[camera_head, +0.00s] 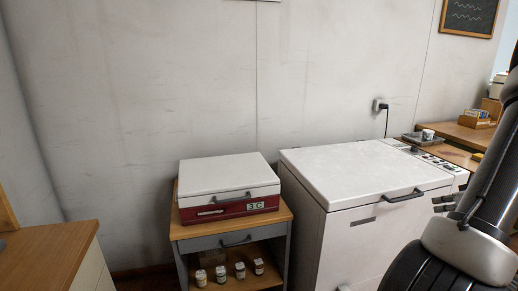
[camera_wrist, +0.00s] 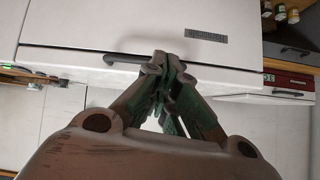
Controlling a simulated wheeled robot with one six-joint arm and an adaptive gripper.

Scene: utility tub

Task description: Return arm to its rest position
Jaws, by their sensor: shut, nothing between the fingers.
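My gripper (camera_wrist: 160,66) shows in the wrist view with its green-padded fingers shut together and nothing between them. Its fingertips overlap the end of the dark handle (camera_wrist: 122,59) on the white tub; I cannot tell whether they touch it. In the head view my arm rises along the right edge, and the gripper is mostly hidden or out of frame there. The white tub (camera_head: 345,170) stands at centre right with its lid down and its front handle (camera_head: 405,196) in plain view.
A wooden stand (camera_head: 190,232) holds a red and white case (camera_head: 228,185) left of the tub, with several small jars on its lower shelf. A wooden counter (camera_head: 45,255) is at lower left.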

